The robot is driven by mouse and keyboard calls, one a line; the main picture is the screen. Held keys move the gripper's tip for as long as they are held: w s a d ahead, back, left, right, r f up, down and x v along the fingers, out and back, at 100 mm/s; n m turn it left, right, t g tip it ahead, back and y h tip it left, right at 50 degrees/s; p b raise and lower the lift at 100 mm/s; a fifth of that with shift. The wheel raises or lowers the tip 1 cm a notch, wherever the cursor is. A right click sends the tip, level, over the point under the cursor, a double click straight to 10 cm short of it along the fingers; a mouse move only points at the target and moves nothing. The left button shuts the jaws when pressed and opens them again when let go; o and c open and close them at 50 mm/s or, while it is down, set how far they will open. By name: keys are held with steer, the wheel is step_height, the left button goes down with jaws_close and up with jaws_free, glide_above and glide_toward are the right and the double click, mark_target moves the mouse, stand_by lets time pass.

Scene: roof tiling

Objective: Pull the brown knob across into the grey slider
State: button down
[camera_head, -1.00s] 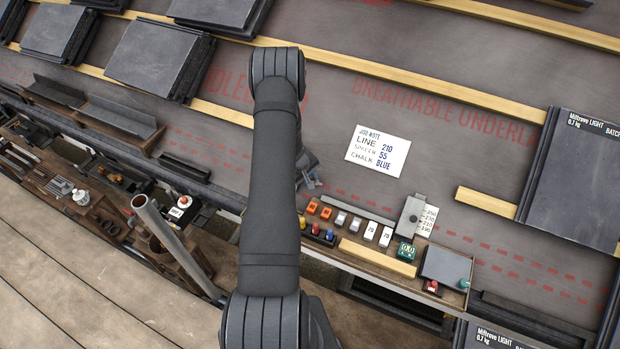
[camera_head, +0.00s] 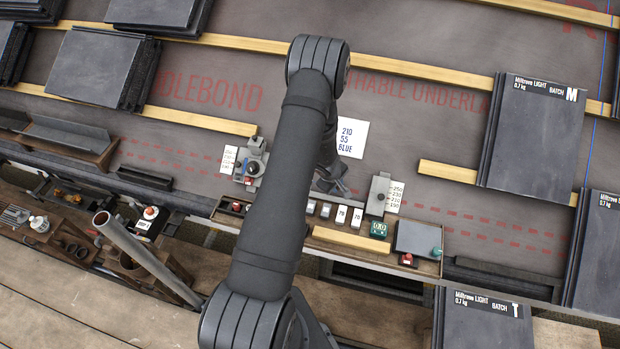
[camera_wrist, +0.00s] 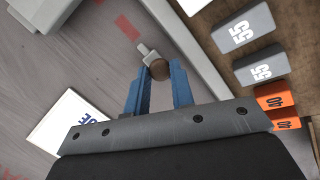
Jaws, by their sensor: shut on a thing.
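The brown knob (camera_wrist: 159,70) is round and sits on a short pale grey stem in the wrist view. My gripper (camera_wrist: 158,84) has its two blue fingers shut on the knob, one on each side. In the head view my gripper (camera_head: 340,190) is low over the work strip, and the knob cannot be made out there. A grey body (camera_wrist: 40,12) at the wrist view's upper left may be the same block, apart from the brown knob.
A wooden tray (camera_head: 425,268) holds numbered blocks, a yellow bar and a green device (camera_head: 380,230). A job note (camera_head: 350,137) lies behind my arm, partly hidden. Another gauge (camera_head: 253,163) stands left of my arm. Slate stacks (camera_head: 538,128) lie at the right.

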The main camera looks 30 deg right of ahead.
steer(key=s+d, duration=0.6)
steer(key=shift+s+d, duration=0.4)
steer(key=c, duration=1.3)
jaws_free()
steer(key=shift+s+d, duration=0.1)
steer(key=shift+o, duration=0.5)
steer(key=shift+r, duration=0.1)
steer(key=shift+a+r, duration=0.2)
steer(key=v, duration=1.6)
steer(key=shift+a+r, duration=0.2)
steer(key=shift+r, duration=0.2)
